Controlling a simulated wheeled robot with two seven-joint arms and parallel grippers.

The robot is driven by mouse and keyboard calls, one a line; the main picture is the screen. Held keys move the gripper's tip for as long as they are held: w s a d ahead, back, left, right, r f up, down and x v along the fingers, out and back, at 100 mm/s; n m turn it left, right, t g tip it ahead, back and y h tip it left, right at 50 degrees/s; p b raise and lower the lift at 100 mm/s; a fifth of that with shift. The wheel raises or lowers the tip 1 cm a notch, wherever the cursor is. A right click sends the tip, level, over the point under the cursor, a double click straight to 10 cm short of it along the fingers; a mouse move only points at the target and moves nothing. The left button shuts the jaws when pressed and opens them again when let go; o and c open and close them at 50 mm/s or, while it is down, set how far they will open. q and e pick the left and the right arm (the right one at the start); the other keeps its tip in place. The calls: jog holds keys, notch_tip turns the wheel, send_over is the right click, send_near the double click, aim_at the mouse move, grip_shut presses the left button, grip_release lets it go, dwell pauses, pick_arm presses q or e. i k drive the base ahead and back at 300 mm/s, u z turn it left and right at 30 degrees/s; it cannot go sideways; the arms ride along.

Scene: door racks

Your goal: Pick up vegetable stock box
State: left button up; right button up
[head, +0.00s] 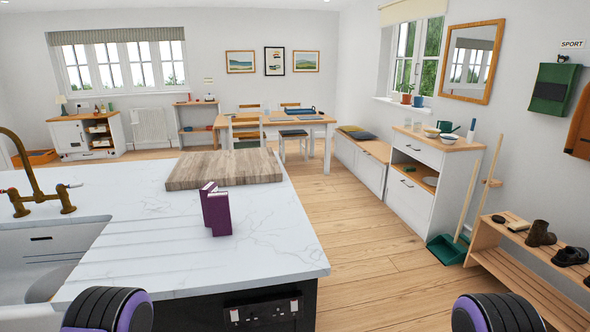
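Two small purple upright items, a nearer one (219,214) and one partly hidden behind it (207,190), stand on the white marble worktop (150,262) near its right side. They look like slim boxes; any label is too small to read, so I cannot tell whether either is the vegetable stock box. Dark, purple-ringed parts of my two arms show at the bottom edge, one left and one right. Neither gripper is in view, and nothing held can be seen.
A wooden chopping board (225,169) lies behind the purple items. A sink (45,255) with a brass tap (35,180) is at the left. Open wooden floor (370,265) lies right of the island, before a white cabinet (425,185) and shoe rack (530,270).

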aim_at(219, 202)
jog(key=z, duration=1.55)
jog(key=i, duration=1.4)
jog(key=u, duration=2.65)
